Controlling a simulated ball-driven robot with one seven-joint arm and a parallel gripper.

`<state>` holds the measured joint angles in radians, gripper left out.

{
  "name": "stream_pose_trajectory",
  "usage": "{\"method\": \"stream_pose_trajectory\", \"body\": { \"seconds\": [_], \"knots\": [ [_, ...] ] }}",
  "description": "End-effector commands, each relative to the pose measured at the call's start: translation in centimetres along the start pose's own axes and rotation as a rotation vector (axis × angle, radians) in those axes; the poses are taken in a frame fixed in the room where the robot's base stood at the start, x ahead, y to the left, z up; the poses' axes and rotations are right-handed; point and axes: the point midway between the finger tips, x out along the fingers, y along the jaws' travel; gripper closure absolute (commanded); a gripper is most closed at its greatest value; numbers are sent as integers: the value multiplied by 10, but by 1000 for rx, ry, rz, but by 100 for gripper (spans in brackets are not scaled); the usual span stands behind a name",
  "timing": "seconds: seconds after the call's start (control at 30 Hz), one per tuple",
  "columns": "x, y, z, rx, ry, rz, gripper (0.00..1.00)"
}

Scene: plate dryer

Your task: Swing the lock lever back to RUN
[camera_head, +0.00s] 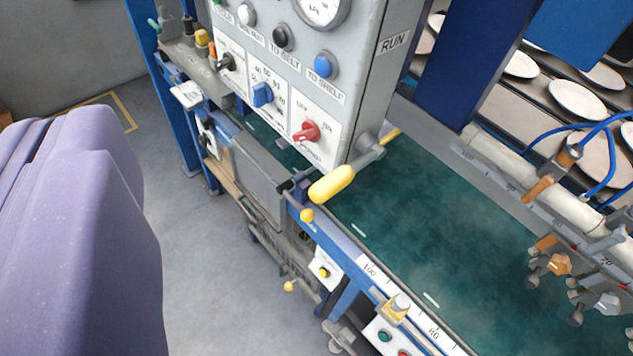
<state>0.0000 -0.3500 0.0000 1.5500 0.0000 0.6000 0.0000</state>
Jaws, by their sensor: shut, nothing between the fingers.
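The lock lever has a yellow grip (332,184) on a grey arm. It is mounted at the lower corner of the grey control panel (378,90), on the side face. The lever points down and to the left, out over the front edge of the green belt. The RUN label (394,42) is on the same side face, well above the lever's pivot. My gripper (72,118) is the large purple shape at the left edge. It is shut and empty, well to the left of the lever and not touching it.
The panel front carries a red knob (307,131), a blue knob (263,94) and push buttons. The green belt (440,230) runs below. Pipes and clamps (560,262) line its right side; white plates (577,100) stand behind. Open floor (190,260) lies between gripper and machine.

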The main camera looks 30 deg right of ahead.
Motion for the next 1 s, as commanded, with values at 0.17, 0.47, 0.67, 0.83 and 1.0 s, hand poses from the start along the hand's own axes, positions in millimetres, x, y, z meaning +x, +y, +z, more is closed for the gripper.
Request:
{"method": "stream_pose_trajectory", "body": {
  "seconds": [0.17, 0.47, 0.67, 0.83, 1.0],
  "knots": [
    [0, 0, 0, 0, 1, 0, 100],
    [28, 5, 21, 65, -111, -2, 100],
    [116, 40, 157, 567, -687, -27, 100],
    [125, 63, 280, 1436, -1126, -162, 100],
    [122, 115, 330, 2311, -1089, -440, 100]
  ]
}}
